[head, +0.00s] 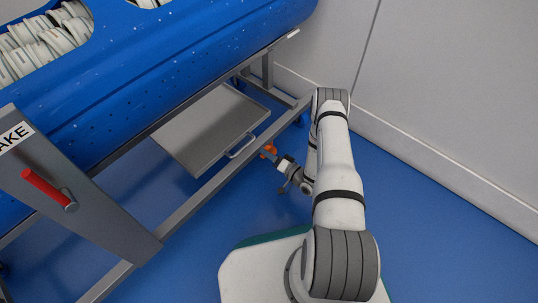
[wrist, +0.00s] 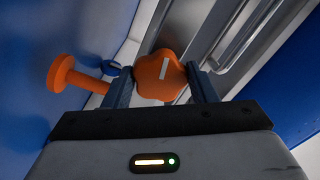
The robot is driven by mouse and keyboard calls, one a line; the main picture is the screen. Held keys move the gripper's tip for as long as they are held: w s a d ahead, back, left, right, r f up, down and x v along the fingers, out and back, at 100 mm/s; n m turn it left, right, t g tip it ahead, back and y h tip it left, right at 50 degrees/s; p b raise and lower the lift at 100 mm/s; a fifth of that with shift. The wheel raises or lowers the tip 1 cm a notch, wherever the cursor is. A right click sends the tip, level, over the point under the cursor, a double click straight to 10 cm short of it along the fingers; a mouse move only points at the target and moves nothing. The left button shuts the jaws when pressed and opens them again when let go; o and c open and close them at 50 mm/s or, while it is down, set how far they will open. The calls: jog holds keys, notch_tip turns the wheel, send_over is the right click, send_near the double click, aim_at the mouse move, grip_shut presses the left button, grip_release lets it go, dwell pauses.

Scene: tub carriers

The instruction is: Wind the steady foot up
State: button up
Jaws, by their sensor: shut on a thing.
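An orange lobed knob (wrist: 160,74) with a white mark on its face sits between the two fingers of my gripper (wrist: 163,82) in the wrist view. My gripper is shut on it. An orange rod with a round disc end (wrist: 59,74), which looks like the steady foot, sticks out to the left of the knob, partly hidden behind a finger. Whether the disc touches the floor I cannot tell. In the head view, the orange parts (head: 268,151) are small, beside the carrier's lower frame rail, with my gripper (head: 279,163) at them.
The blue tub (head: 190,60) of the carrier lies above a grey frame (head: 200,198). A grey tray (head: 208,128) with a handle sits under it. A red lever (head: 48,188) is on a grey plate at left. A pale wall (head: 450,90) stands at right; blue floor (head: 420,210) between is clear.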

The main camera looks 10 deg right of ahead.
jog(key=m, duration=1)
jog(key=shift+r, duration=0.1)
jog(key=shift+m, duration=0.5)
jog(key=o, duration=1)
jog(key=shift+p+v, duration=1.45)
jog(key=shift+v, duration=2.5)
